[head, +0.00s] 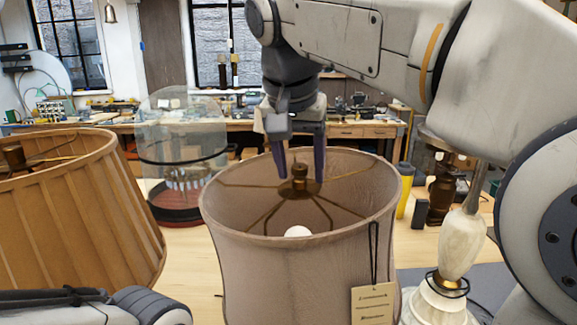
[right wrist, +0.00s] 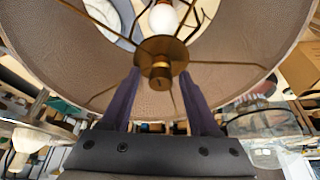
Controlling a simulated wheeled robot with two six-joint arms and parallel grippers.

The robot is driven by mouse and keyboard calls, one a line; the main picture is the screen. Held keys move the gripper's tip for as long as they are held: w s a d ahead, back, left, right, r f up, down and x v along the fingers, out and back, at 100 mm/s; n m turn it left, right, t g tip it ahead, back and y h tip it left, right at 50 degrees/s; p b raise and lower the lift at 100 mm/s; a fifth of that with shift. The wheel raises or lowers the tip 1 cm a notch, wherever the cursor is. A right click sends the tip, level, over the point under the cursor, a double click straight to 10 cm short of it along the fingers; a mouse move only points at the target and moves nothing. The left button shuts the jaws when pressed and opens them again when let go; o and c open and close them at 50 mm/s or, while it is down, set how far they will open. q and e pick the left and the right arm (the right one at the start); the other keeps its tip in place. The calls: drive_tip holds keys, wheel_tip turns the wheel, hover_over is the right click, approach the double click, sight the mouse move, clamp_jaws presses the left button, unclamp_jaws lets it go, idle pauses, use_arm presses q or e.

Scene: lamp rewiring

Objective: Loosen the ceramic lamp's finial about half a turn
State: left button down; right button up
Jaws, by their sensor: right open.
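A brass finial (head: 299,172) stands on the hub at the middle of the thin metal spokes inside a grey-brown fabric shade (head: 300,262). The lamp body under this shade is hidden, so I cannot tell if it is ceramic. My right gripper (head: 301,179) points down into the shade, open, with one dark finger on each side of the finial. In the right wrist view the finial (right wrist: 160,72) sits between the fingertips, with a gap on both sides. A white bulb (right wrist: 164,19) shows beyond the hub. My left gripper is out of view; only part of its arm shows at lower left.
A pleated tan shade (head: 75,215) stands close on the left. A pale lamp body (head: 457,245) without a shade stands at right. A tag (head: 375,303) hangs on the middle shade. A glass dome (head: 182,150) and a cluttered workbench (head: 355,131) are behind.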

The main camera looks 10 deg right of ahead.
clamp_jaws()
